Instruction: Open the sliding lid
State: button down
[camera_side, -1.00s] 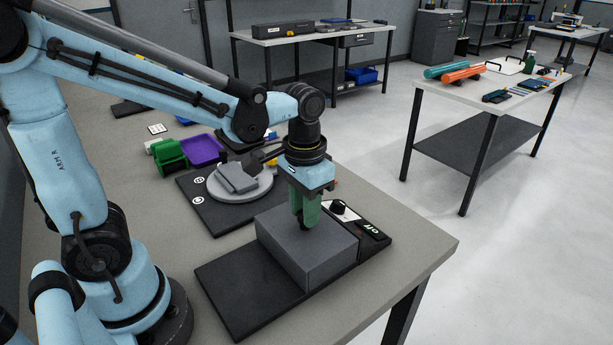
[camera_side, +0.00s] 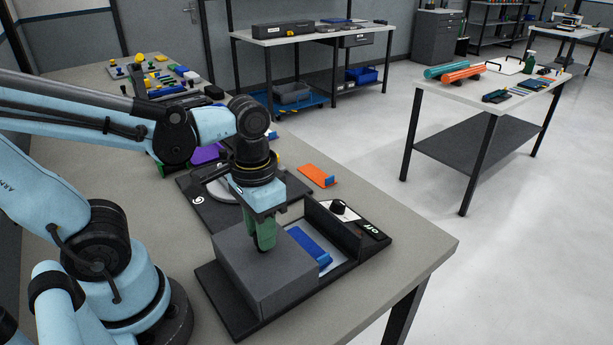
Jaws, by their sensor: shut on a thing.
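The sliding lid (camera_side: 268,276) is a dark grey box-shaped cover on a black base (camera_side: 208,277). It sits toward the left of the base, and an open bay shows to its right. In the bay lies a blue piece (camera_side: 310,246) on a light floor. My gripper (camera_side: 263,243) has green fingers and points down onto the top of the lid. It is shut at the lid's top; the part gripped is hidden by the fingers.
A control panel with a black knob (camera_side: 339,207) and an "OFF" label stands at the base's right end. An orange plate (camera_side: 318,175) lies behind it. A round grey turntable (camera_side: 222,188) is partly hidden behind my gripper. The table's right front corner is clear.

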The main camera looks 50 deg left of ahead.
aim_at(242, 259)
jog(key=shift+s, duration=2)
jog(key=c, duration=0.8)
grip_release()
jog(key=shift+c, duration=0.2)
jog(key=shift+r, duration=0.1)
notch_tip(242, 259, up, 12)
jog(key=w+a+f+t, duration=0.2)
jog(key=w+f+t, duration=0.5)
jog(key=w, duration=0.4)
jog(key=shift+a+f, duration=0.25)
jog(key=shift+f, duration=0.3)
